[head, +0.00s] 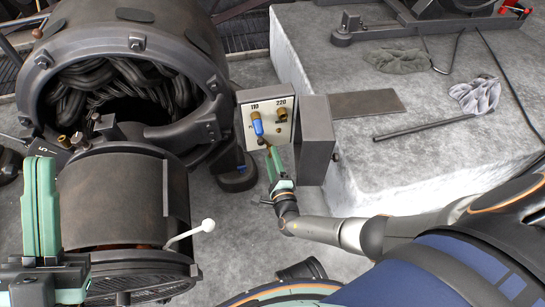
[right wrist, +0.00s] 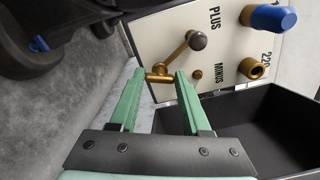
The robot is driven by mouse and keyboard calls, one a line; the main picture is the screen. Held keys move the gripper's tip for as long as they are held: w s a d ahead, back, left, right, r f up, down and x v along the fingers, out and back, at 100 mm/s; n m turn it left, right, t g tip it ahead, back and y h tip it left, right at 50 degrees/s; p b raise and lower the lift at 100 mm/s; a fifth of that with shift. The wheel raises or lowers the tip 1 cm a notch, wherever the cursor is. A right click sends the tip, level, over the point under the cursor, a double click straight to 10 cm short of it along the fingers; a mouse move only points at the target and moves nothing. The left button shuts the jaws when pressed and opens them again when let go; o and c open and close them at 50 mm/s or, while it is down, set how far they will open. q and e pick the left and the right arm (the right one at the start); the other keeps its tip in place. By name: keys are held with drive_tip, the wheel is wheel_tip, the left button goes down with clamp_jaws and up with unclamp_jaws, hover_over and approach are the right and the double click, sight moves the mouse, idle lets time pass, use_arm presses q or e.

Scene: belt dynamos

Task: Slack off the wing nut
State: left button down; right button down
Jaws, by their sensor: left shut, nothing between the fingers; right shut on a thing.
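My right gripper (head: 268,150) reaches up to a pale panel (head: 245,122) marked 110 and 220; the wrist view shows PLUS and MINUS on it. In the right wrist view its green fingers (right wrist: 160,75) are shut on a small brass piece with a short crossbar (right wrist: 158,78). A brass arm with a dark ball knob (right wrist: 197,40) runs up from there. I cannot tell whether this brass piece is the wing nut. My left gripper (head: 42,160) is shut and empty, upright at the left, in front of the dark round dynamo (head: 120,195).
A blue-capped post (right wrist: 273,18) and a bare brass post (right wrist: 252,68) stick out of the panel. A dark box (head: 314,140) stands beside it. A white-knobbed lever (head: 207,225) juts from the dynamo. A large dark ring housing (head: 130,42) stands behind. The concrete block (head: 440,140) carries rags and a rod.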

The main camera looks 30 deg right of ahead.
use_arm(q)
drive_tip(key=shift+r+p, duration=0.35)
drive_tip(key=shift+r, duration=0.1)
use_arm(e)
drive_tip(key=shift+w+n, duration=0.1)
drive_tip(key=shift+n, duration=2)
drive_tip(key=shift+c, duration=1.8)
unclamp_jaws()
drive_tip(key=shift+f, duration=0.1)
use_arm(q)
drive_tip(key=shift+a, duration=0.1)
